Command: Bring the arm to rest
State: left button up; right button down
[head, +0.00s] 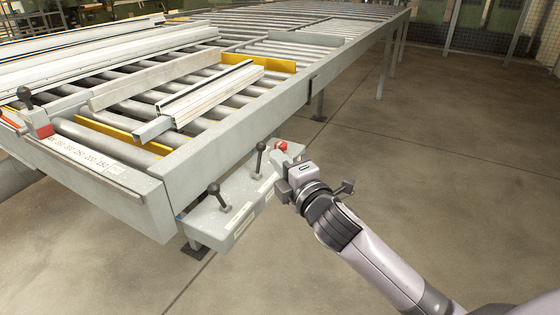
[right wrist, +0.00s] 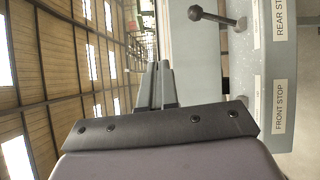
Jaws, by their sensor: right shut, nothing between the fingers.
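My right arm comes in from the lower right in the head view. Its gripper (head: 286,172) is beside the right end of the grey control box (head: 212,226) at the bench's front, close to a red button (head: 281,146). In the right wrist view the two fingers (right wrist: 157,84) are together with nothing between them. I cannot tell whether the fingertips touch the box. My left gripper is not in view.
Two black-knobbed levers, a nearer one (head: 218,195) and a farther one (head: 259,158), stand on the box. The roller bench (head: 235,115) carries pale profiles (head: 212,97). A clamp lever (head: 27,98) stands at left. Concrete floor (head: 430,140) at right is clear.

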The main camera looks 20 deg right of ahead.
dwell(0.3)
jog(key=s+a+f+m+g, duration=0.1)
jog(key=s+f+m+g, duration=0.3)
jog(key=s+f+m, duration=0.4)
jog(key=s+a+f+m+g+y, duration=0.1)
jog(key=s+f+m+g, duration=0.3)
jog(key=s+f+m, duration=0.5)
jog(key=s+f, duration=0.9)
jog(key=f, duration=0.4)
jog(key=shift+a+f, duration=0.15)
jog(key=shift+a, duration=0.05)
